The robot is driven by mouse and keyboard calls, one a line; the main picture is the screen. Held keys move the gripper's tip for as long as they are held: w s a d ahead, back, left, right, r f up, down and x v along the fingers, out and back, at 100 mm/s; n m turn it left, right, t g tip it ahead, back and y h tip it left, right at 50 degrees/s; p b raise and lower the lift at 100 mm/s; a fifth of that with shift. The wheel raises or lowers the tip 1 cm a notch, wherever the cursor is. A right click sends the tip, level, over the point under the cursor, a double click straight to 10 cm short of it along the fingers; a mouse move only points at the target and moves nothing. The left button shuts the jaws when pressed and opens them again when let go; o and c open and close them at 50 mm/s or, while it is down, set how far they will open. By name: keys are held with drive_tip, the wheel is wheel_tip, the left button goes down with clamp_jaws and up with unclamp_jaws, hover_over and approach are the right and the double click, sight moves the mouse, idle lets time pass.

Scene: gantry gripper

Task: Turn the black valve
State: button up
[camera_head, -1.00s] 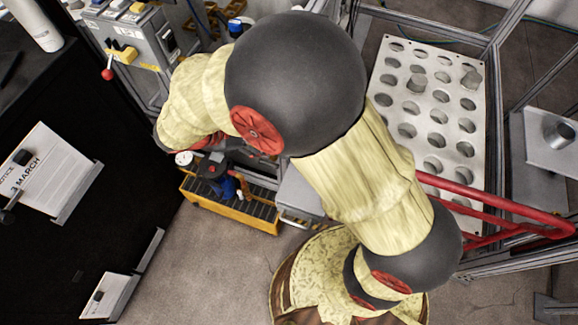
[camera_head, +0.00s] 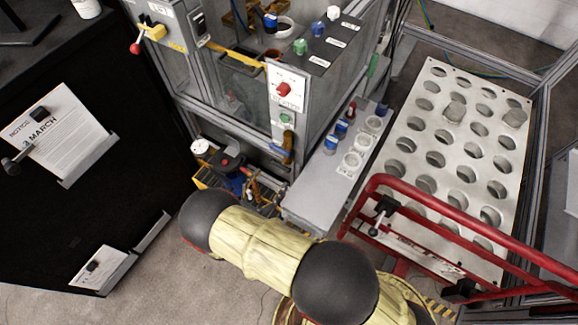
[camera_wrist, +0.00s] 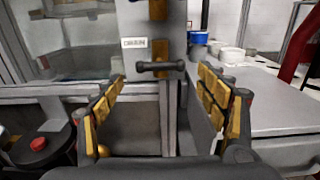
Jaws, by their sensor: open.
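The black valve handle (camera_wrist: 160,67) shows in the wrist view as a short horizontal bar with rounded ends. It sits on a brass fitting on the grey panel, beside a small white label. My gripper (camera_wrist: 163,105) is open and empty, its padded yellow fingers spread to the left and right of the picture. The handle is beyond the fingertips, between them in the picture, and does not touch them. In the head view my arm crosses the lower middle, and I cannot make out the gripper there.
A grey bench (camera_wrist: 275,105) with white cups and a blue container (camera_wrist: 199,44) is at the right. A black round object with a red button (camera_wrist: 52,126) is at lower left. In the head view, red rails (camera_head: 455,215) stand right of my arm, before the perforated plate (camera_head: 410,165).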

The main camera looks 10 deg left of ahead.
sight(280, 165)
drive_tip(key=b+x, duration=0.2)
drive_tip(key=x, duration=0.5)
drive_tip(key=shift+w, duration=0.1)
drive_tip(key=shift+c, duration=0.4)
drive_tip(key=c, duration=0.8)
drive_tip(key=shift+r+n+p, duration=0.1)
drive_tip(key=shift+n+p, duration=0.25)
drive_tip(key=shift+n, duration=0.05)
drive_tip(key=n+p, duration=0.2)
drive_tip(key=n, duration=0.1)
drive_tip(key=shift+n, duration=0.4)
drive_tip(key=n+p, duration=0.2)
drive_tip(key=n, duration=0.3)
drive_tip(key=shift+n, duration=0.4)
